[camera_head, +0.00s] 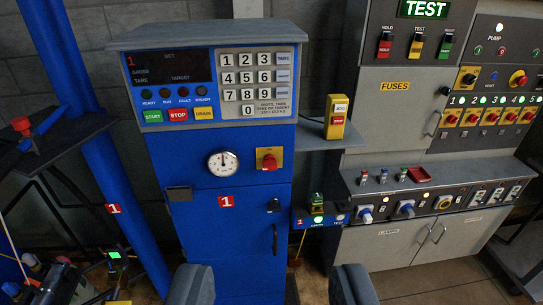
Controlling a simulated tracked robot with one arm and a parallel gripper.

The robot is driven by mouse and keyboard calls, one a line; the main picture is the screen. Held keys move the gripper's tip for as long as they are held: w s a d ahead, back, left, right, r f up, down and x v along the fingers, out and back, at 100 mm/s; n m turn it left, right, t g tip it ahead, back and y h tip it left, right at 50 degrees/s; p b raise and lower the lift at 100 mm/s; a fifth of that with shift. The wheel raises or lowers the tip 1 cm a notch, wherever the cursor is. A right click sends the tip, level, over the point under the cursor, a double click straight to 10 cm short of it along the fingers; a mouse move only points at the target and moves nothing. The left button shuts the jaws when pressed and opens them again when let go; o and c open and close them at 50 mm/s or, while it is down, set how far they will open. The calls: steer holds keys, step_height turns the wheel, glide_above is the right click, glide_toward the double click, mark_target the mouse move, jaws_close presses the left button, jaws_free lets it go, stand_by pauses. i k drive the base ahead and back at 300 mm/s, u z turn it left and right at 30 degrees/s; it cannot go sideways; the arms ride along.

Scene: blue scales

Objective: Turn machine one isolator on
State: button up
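Machine one is a tall blue cabinet (195,245) marked with a red "1" label (226,202). Its isolator (269,159) is a red rotary handle on a yellow plate, on the blue front right of a round white dial gauge (223,163). The handle is too small to read its on or off marking. My gripper (271,285) shows at the bottom edge as two dark fingers, wide apart, with nothing between them. It is open, below the isolator in the picture and apart from it.
Above the isolator is a keypad panel (251,80) with a dark display (168,67). A yellow JOG/STOP box (337,117) stands on a shelf to the right. Grey TEST and FUSES cabinets (389,130) fill the right. A blue post (90,130) and dark table (55,143) stand left.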

mark_target(269, 164)
steer(key=u, duration=0.05)
steer(key=k, duration=0.55)
steer(key=z, duration=0.55)
steer(key=i, duration=1.2)
steer(key=u, duration=0.2)
